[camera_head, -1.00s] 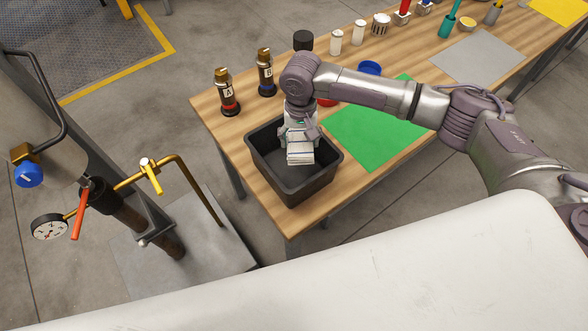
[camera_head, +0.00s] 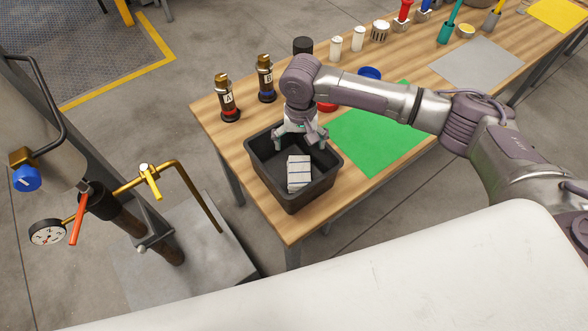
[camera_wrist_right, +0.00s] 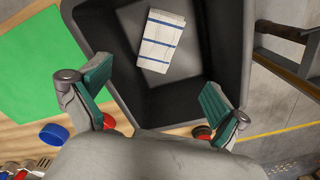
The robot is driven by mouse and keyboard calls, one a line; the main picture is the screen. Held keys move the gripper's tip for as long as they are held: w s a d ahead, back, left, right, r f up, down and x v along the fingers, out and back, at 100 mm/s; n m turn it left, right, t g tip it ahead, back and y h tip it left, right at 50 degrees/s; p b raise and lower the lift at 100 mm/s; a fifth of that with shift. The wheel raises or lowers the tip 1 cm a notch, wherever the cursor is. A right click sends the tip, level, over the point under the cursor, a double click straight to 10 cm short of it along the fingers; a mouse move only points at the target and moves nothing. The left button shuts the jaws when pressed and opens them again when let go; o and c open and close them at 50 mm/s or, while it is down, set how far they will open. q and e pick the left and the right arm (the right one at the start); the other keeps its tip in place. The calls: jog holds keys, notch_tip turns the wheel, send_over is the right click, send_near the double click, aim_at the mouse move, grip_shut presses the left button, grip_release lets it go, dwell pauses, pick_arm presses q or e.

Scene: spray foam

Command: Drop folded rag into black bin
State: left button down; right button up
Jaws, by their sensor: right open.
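The folded rag (camera_head: 299,173), white with blue stripes, lies inside the black bin (camera_head: 267,181), apart from my gripper. In the right wrist view the rag (camera_wrist_right: 160,42) lies on the bin's floor near the far wall, and the bin (camera_wrist_right: 237,45) surrounds it. My right gripper (camera_head: 300,143) is over the back part of the bin, its fingers spread and empty. In the right wrist view its teal finger pads (camera_wrist_right: 155,95) stand wide apart with nothing between them. My left gripper is not in view.
The bin stands at the near left corner of the wooden table (camera_head: 215,120). A green mat (camera_head: 378,135) lies right of it. Bottles A (camera_head: 227,98) and B (camera_head: 265,78) stand behind it. A pipe with a gauge (camera_head: 47,232) stands at left.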

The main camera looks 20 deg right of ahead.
notch_tip(320, 180, up, 11)
dwell(0.3)
dwell(0.4)
jog(key=s+a+f+n+t+y, duration=0.1)
jog(key=s+a+f+n+y, duration=0.1)
jog(key=s+a+f+n, duration=0.25)
jog(key=s+a+f+n+t+y, duration=0.1)
jog(key=s+a+f+y, duration=0.1)
jog(key=s+a+f, duration=0.35)
jog(key=s+d+f+t+h, duration=0.2)
jog(key=s+d+f+h, duration=0.15)
jog(key=s+d, duration=1.25)
notch_tip(320, 180, down, 28)
jog(key=f+g+b, duration=0.1)
jog(key=g+b, duration=0.1)
jog(key=b, duration=0.1)
jog(key=s+d+f+g+b, duration=0.1)
jog(key=s+d+f+b, duration=0.1)
jog(key=s+f, duration=1.5)
jog(key=shift+s+d+f, duration=0.2)
jog(key=shift+d+f, duration=0.1)
jog(key=shift+f, duration=0.25)
